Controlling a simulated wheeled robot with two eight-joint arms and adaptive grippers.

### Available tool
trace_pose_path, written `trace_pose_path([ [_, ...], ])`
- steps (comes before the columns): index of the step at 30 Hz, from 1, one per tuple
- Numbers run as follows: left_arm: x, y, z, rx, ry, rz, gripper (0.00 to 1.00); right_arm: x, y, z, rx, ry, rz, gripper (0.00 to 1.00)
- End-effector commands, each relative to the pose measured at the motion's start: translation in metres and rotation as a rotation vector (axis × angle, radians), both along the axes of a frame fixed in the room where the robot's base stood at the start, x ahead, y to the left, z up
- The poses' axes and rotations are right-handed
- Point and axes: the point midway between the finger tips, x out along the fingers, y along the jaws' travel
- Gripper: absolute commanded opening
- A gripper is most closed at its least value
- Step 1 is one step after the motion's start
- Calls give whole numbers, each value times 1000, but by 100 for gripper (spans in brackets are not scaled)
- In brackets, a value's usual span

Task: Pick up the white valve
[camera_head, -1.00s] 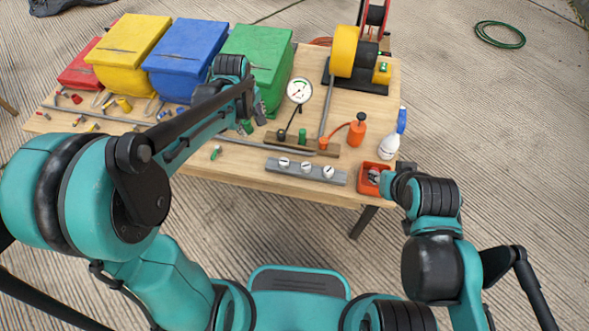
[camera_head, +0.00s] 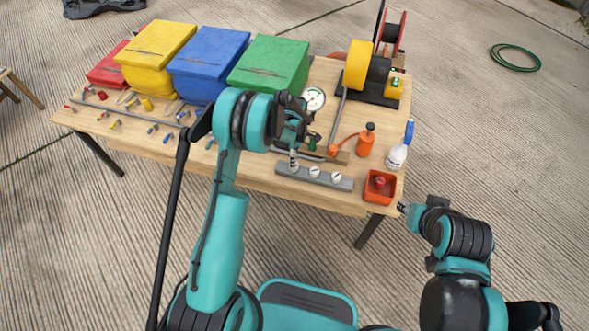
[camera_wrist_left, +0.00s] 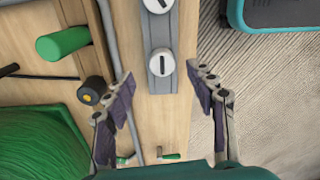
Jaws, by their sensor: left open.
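Three round white valves with dark slots sit in a row on a grey bar near the table's front edge. In the head view, the middle valve (camera_head: 314,172) and the right valve (camera_head: 336,177) are clear; the left one is partly covered by my left gripper (camera_head: 294,152). In the left wrist view, one white valve (camera_wrist_left: 162,62) lies between and slightly beyond the fingertips of my open, empty left gripper (camera_wrist_left: 160,82). Another valve (camera_wrist_left: 158,5) shows at the top edge. My right gripper (camera_head: 403,207) is beside the table's right edge; its jaws are too small to judge.
A red-orange tray (camera_head: 380,188), a spray bottle (camera_head: 399,148) and an orange pump (camera_head: 366,140) stand to the right. A gauge (camera_head: 314,99) and a green bin (camera_head: 270,63) are behind. In the wrist view, a green cylinder (camera_wrist_left: 62,43) and a dark knob (camera_wrist_left: 92,90) lie left of the bar.

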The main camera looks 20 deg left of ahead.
Motion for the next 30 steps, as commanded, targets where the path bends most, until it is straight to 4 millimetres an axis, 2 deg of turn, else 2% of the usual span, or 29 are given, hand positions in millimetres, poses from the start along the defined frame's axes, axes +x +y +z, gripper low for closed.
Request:
trace_pose_path([
  [6, -3, 1, -35, 1, 0, -1, 56, 0, 0, -17, 0, 0, 0, 35],
  [9, -4, 1, -45, 2, 0, -2, 56, 0, 0, -20, 0, 0, 0, 35],
  [16, -4, 1, -45, 2, 0, -2, 56, 0, 0, -19, 0, 0, 0, 35],
  [21, -4, 1, -45, 2, 0, -2, 11, 0, 0, -19, 0, 0, 0, 35],
  [22, -4, 1, -45, 2, 0, -2, 7, 0, 0, -19, 0, 0, 0, 35],
  [30, -4, 1, -45, 2, 0, -2, 7, 0, 0, -19, 0, 0, 0, 35],
])
